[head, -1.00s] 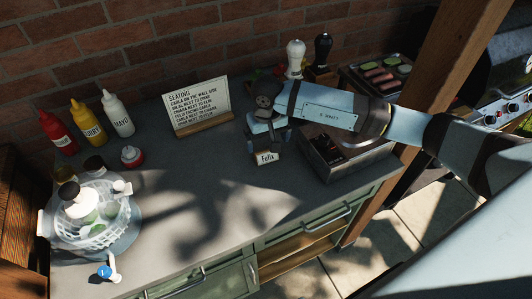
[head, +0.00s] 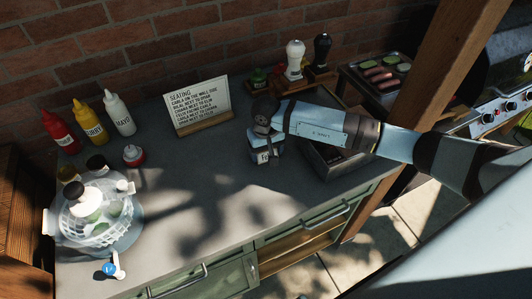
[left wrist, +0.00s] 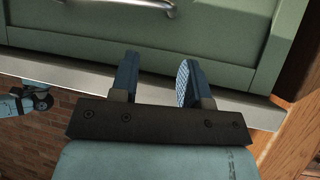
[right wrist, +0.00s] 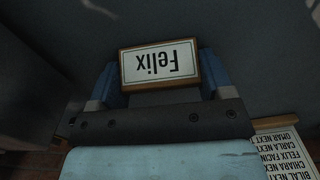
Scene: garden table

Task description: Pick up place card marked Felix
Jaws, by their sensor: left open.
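The place card marked Felix (head: 263,157) stands on the grey counter (head: 215,190), a white card in a brown wooden frame. In the head view my right gripper (head: 267,147) is down at the card and hides part of its name. In the right wrist view the Felix card (right wrist: 160,65) sits between my two fingers, one at each side edge; I cannot tell whether they press on it. My left gripper (left wrist: 157,65) is open and empty, in front of the green cabinet front.
A seating sign (head: 198,103) stands behind and left of the card. A metal box (head: 335,160) is just right of it. Red, yellow and white bottles (head: 118,115) and a colander (head: 95,215) are at the left. The front middle of the counter is clear.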

